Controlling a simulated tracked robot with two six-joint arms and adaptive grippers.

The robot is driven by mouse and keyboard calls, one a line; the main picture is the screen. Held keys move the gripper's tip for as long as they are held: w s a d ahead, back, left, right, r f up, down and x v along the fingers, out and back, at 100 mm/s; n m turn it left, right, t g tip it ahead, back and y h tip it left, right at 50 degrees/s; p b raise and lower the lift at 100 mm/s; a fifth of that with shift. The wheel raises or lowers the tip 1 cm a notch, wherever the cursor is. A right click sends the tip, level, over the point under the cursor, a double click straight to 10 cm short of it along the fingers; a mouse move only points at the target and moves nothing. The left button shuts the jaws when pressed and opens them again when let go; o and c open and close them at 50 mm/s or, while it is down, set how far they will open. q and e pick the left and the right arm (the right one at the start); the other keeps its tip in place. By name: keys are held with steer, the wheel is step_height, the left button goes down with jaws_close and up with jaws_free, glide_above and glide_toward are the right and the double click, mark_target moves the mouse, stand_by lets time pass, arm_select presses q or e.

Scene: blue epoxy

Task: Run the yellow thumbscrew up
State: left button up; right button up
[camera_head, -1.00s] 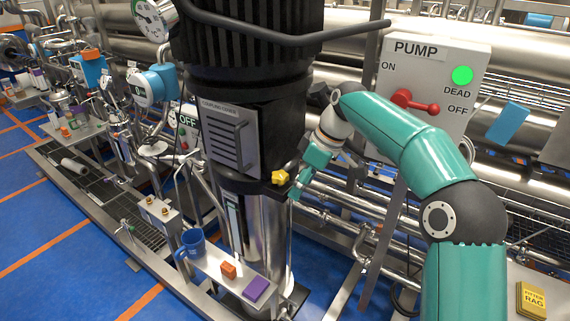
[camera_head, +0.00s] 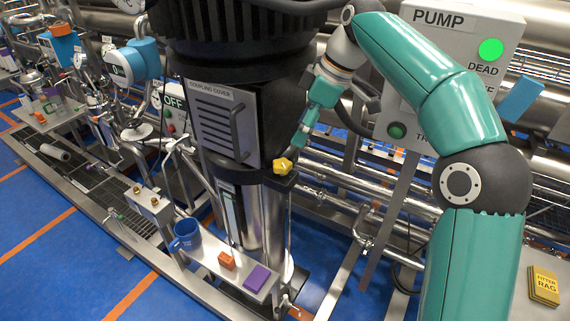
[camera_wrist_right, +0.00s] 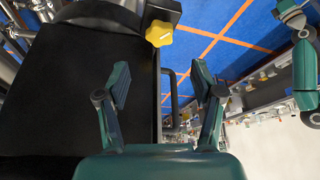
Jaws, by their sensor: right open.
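The yellow thumbscrew (camera_head: 283,166) is a lobed knob on a dark bracket below the coupling cover (camera_head: 222,125) of the pump. It also shows at the top of the right wrist view (camera_wrist_right: 159,34), beyond my fingertips. My right gripper (camera_head: 302,137) is above and slightly right of the thumbscrew in the head view, beside the black pump housing. In the right wrist view my right gripper (camera_wrist_right: 160,82) has its two fingers apart with nothing between them. The thumbscrew is clear of both fingers. My left gripper does not show in the head view.
The grey pump switch box (camera_head: 455,20) with a green light stands behind my right arm. A shelf (camera_head: 208,258) below holds a blue mug (camera_head: 187,234), an orange block (camera_head: 227,261) and a purple block (camera_head: 258,278).

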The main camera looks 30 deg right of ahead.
mark_target(283, 163)
steer(key=x, duration=1)
steer(key=shift+b, duration=0.4)
steer(key=c, duration=1.1)
steer(key=shift+c, duration=0.2)
